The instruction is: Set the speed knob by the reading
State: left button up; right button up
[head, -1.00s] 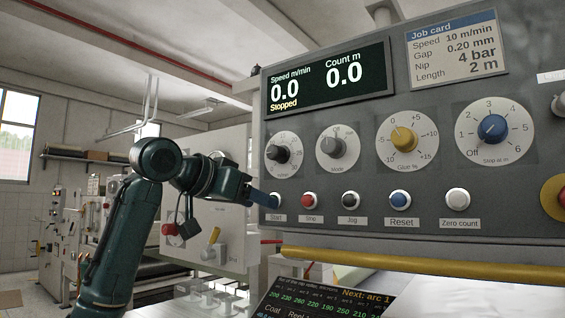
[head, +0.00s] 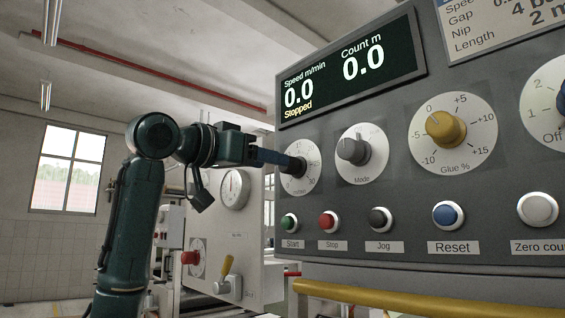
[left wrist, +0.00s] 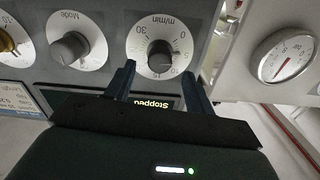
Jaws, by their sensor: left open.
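The speed knob (head: 296,166) is a black knob on a white dial marked m/min, at the left end of the knob row. In the left wrist view the speed knob (left wrist: 160,54) sits ahead of my gripper, between the lines of its fingers. My left gripper (head: 282,160) is at the speed dial, its blue fingers reaching the knob in the head view. In the left wrist view my left gripper (left wrist: 160,82) has its fingers apart; contact cannot be told. The display (head: 350,72) reads speed 0.0, count 0.0 and Stopped. My right gripper is not in view.
To the right are the grey mode knob (head: 352,150) and yellow glue knob (head: 446,129). Below are the green start button (head: 289,223), red stop button (head: 328,222) and others. A yellow rail (head: 420,298) runs beneath the panel. A job card (head: 500,22) is partly cut off.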

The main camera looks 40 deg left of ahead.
aim_at(291, 165)
pick_arm(q)
jog(key=w, duration=0.4)
jog(key=shift+w+d, duration=0.25)
jog(key=shift+w, duration=0.1)
jog(key=c, duration=1)
